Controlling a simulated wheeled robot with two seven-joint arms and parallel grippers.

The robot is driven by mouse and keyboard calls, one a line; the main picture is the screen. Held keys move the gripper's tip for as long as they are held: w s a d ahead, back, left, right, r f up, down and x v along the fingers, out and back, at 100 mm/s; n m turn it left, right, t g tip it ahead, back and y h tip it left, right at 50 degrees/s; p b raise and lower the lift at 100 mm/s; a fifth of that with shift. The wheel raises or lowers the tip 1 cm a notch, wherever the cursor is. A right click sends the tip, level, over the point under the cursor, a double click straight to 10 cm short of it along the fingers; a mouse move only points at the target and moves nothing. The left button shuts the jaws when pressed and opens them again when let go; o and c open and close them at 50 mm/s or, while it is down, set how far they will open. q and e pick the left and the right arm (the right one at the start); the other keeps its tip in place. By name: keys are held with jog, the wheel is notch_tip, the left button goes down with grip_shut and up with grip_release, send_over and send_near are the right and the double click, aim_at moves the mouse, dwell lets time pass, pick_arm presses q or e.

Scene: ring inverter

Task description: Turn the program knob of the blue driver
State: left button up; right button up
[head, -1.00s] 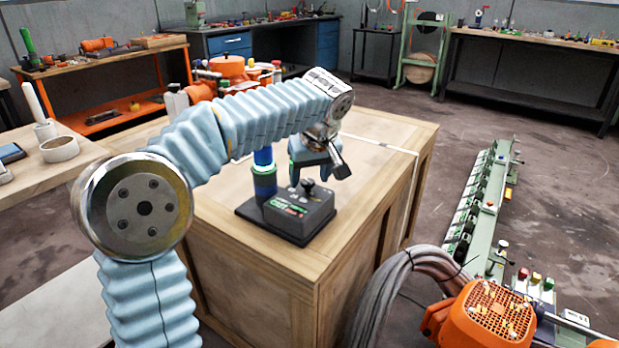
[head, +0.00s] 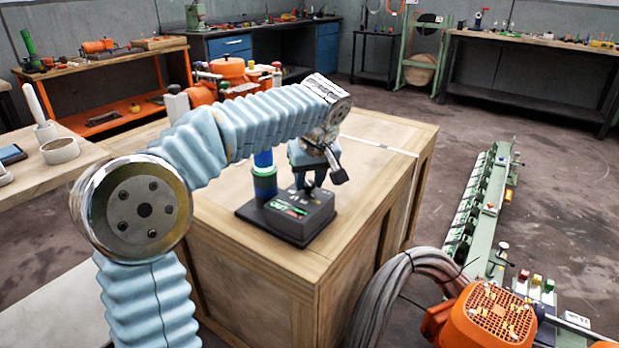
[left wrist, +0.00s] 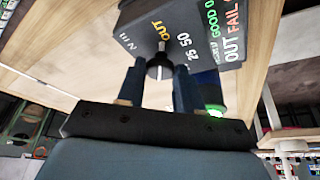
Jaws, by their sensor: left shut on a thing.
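A dark control box (head: 292,218) with green, white and red print stands on the wooden crate. A blue driver (head: 264,178) with a bright green ring stands upright at the box's left rear. My left gripper (head: 309,187) reaches down over the top of the box, its fingers shut on the program knob. In the left wrist view the black knob with a pale pointer line (left wrist: 159,66) sits between the two fingers, beside yellow "OUT" lettering and white numbers. In the head view the gripper mostly hides the knob. My right gripper is not in view.
The wooden crate top (head: 372,158) is clear behind and right of the box, with a pale strap across it. An orange machine (head: 228,70) stands behind the crate. A green rail (head: 482,205) runs along the floor at right.

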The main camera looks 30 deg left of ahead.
pick_arm(q)
jog(key=m+t+h, duration=0.1)
jog(key=m, duration=0.2)
jog(key=shift+s+a+m, duration=0.1)
jog(key=shift+a+m, duration=0.05)
jog(key=shift+m, duration=0.25)
jog(key=shift+a+r+m+t+h+p, duration=0.1)
jog(key=shift+m+t+h+p, duration=0.2)
jog(key=shift+m, duration=0.6)
jog(key=shift+a+m+h+p, duration=0.1)
jog(key=shift+m+h, duration=0.3)
jog(key=shift+m, duration=0.5)
jog(key=o, duration=1)
jog(key=shift+o, duration=0.2)
